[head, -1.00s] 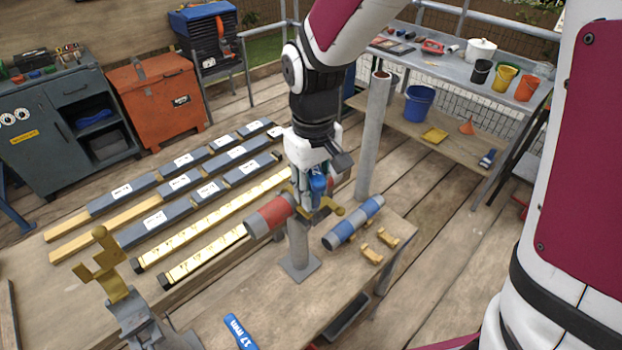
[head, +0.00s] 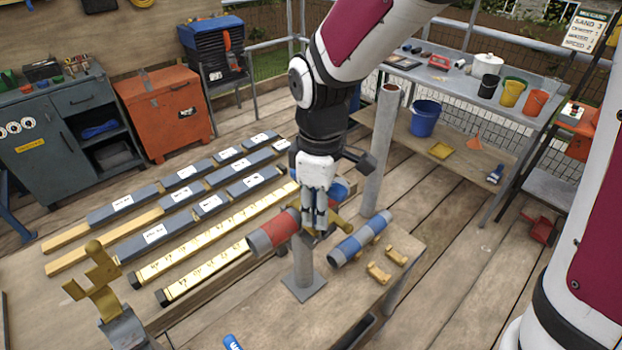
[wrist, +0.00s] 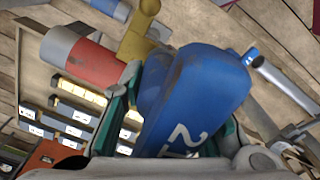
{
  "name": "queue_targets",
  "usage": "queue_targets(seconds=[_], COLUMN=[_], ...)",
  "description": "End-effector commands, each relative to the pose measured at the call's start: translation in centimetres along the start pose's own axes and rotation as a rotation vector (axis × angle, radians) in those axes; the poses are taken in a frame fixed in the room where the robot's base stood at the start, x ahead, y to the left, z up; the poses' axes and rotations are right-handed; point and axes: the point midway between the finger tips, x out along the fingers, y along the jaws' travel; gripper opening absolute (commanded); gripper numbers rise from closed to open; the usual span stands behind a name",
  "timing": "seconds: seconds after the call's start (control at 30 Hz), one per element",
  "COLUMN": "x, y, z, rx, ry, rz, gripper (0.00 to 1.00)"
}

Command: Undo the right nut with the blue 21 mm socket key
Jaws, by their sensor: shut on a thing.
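My gripper (head: 314,228) points down over the bench, beside the top of a short grey post. It is shut on the blue socket key (wrist: 200,95), whose digit "2" shows in the wrist view. In the head view the key (head: 339,190) sticks out to the right behind my fingers. A brass fitting (wrist: 140,32) is just beyond the key, close to it; I cannot tell whether they touch. A red and grey cylinder (head: 273,233) lies at the post's left side. The right nut cannot be made out; my gripper and the key cover that area.
A blue and grey cylinder (head: 360,238) lies on the bench to the right, near brass cradles (head: 380,272). A brass holder (head: 100,285) stands front left. A tall grey pipe (head: 382,150) rises behind my gripper. A blue handle (head: 232,342) lies at the front edge.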

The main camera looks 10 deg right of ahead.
Motion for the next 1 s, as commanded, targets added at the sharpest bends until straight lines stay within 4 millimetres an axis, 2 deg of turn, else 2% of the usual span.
queue_targets(seconds=[0.2, 0.5, 0.7, 1.0], x=[0.36, 0.31, 0.32, 0.35], y=[-0.22, -0.25, -0.3, -0.26], z=[0.34, 0.36, 0.3, 0.25], rx=[-0.248, -0.492, -0.598, -0.656], ry=[-0.007, -0.006, -0.005, -0.004], rz=[-0.01, -0.012, -0.012, -0.012], gripper=[0.0, 0.0, 0.0, 0.0])
